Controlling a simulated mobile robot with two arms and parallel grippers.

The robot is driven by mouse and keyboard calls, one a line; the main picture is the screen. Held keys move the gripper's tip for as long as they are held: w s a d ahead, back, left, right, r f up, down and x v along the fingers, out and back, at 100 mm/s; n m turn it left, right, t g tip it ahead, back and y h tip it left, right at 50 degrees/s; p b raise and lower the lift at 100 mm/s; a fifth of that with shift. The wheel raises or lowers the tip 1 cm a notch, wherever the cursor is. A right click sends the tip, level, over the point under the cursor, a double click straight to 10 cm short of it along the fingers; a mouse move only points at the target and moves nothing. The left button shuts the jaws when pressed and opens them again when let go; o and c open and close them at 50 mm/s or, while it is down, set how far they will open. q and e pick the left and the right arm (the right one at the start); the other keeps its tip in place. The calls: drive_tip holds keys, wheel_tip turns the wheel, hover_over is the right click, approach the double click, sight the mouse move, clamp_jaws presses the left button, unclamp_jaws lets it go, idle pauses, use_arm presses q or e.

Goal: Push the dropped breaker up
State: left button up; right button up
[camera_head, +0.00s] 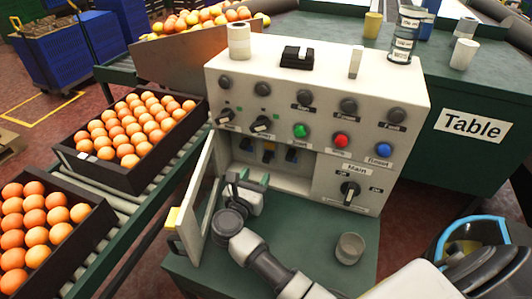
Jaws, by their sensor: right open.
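A light-grey control box (320,90) stands on a green table, its small door (196,210) swung open to the left. Inside the open compartment is a row of small breakers: a left one (247,145), a middle one (268,152) with a yellowish part, and a right one (291,156). They are too small to tell surely which is dropped. My right gripper (252,178) is open and empty, in front of and below the breakers, at the compartment opening. Its fingers seem apart from them. My left gripper is not in view.
Knobs, coloured buttons and a main switch (350,190) cover the box front. A small cup (350,248) stands on the table right of my arm. Crates of oranges (130,178) sit on the conveyor at left. A roll (239,42) stands on the box top.

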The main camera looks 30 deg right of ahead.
sight(265, 160)
drive_tip(key=x, duration=0.9)
clamp_jaws()
